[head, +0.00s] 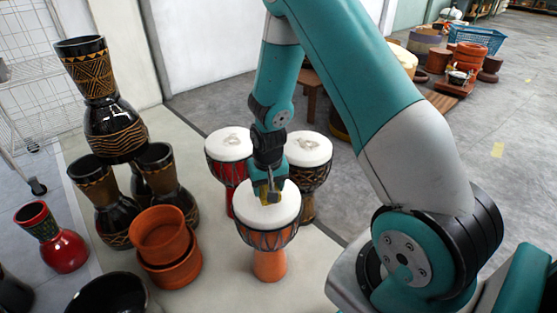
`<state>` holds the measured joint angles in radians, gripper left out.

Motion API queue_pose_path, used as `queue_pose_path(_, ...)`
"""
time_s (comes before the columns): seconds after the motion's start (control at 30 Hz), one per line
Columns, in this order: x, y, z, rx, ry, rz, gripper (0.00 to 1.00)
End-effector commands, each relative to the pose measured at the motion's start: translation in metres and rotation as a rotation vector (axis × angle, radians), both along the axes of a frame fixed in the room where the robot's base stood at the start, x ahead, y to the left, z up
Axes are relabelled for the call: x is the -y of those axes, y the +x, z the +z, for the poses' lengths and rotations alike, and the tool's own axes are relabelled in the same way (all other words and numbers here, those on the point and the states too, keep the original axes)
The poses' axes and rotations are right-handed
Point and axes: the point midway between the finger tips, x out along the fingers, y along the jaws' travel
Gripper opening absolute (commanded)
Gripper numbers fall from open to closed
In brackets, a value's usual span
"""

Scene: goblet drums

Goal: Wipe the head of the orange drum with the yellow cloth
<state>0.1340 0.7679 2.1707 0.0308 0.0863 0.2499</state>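The orange drum (269,262) stands upright at the middle front, its white head (268,212) facing up. My gripper (268,193) points down over the back half of that head. The part of the head that shows looks plain white.
A red drum (226,160) and a dark drum (308,163) stand close behind, with grey smudges on their heads. Stacked black drums (112,130) and orange-brown pots (163,245) stand on the left. A red vase-shaped drum (62,248) is farther left. Pale floor is clear at the front.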

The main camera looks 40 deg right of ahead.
Motion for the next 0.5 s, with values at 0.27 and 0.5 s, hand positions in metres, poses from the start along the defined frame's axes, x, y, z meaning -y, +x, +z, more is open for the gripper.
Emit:
queue_pose_path(0.27, -0.001, 0.001, 0.031, 0.001, 0.000, 0.001, 0.36)
queue_pose_path(0.5, 0.000, 0.000, 0.048, 0.001, 0.000, 0.000, 0.36)
